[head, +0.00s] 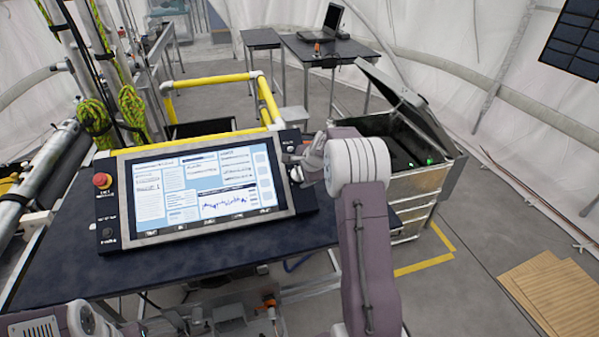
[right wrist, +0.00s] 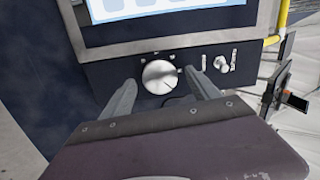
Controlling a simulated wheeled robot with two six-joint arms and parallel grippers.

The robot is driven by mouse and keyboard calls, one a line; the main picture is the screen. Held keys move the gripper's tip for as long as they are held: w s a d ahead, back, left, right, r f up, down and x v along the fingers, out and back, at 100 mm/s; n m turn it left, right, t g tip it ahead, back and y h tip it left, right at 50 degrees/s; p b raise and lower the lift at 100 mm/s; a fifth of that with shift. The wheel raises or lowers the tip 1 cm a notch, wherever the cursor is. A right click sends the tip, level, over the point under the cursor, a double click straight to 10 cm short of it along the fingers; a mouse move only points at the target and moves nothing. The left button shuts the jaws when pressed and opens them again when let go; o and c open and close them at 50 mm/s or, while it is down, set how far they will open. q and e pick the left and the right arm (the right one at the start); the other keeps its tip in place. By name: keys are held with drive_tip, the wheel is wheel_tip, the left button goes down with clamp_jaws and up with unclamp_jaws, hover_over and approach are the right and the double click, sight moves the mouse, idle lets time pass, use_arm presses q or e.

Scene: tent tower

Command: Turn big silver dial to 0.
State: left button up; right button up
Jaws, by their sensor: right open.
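The big silver dial (right wrist: 160,77) is on the dark right-hand strip of the console (head: 205,185), beside the lit screen. It also shows in the head view (head: 296,174), partly by my gripper. My right gripper (right wrist: 158,80) is open, with one finger on each side of the dial in the right wrist view. It also shows at the console's right edge in the head view (head: 313,155). Whether the fingers touch the dial I cannot tell. The dial's markings are too small to read. Part of my left arm shows at the bottom left, but its gripper does not.
Small silver switches (right wrist: 221,64) sit farther along the same strip. A red emergency button (head: 102,181) is on the console's left side. The dark table (head: 240,250) has bare room in front. An open metal crate (head: 410,185) stands at right, a yellow railing (head: 212,82) behind.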

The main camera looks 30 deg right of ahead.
drive_tip(key=shift+w+f, duration=0.3)
drive_tip(key=shift+f, duration=0.15)
drive_tip(key=shift+w, duration=0.1)
drive_tip(key=c, duration=1.4)
drive_tip(key=shift+o, duration=0.2)
drive_tip(key=shift+f, duration=0.1)
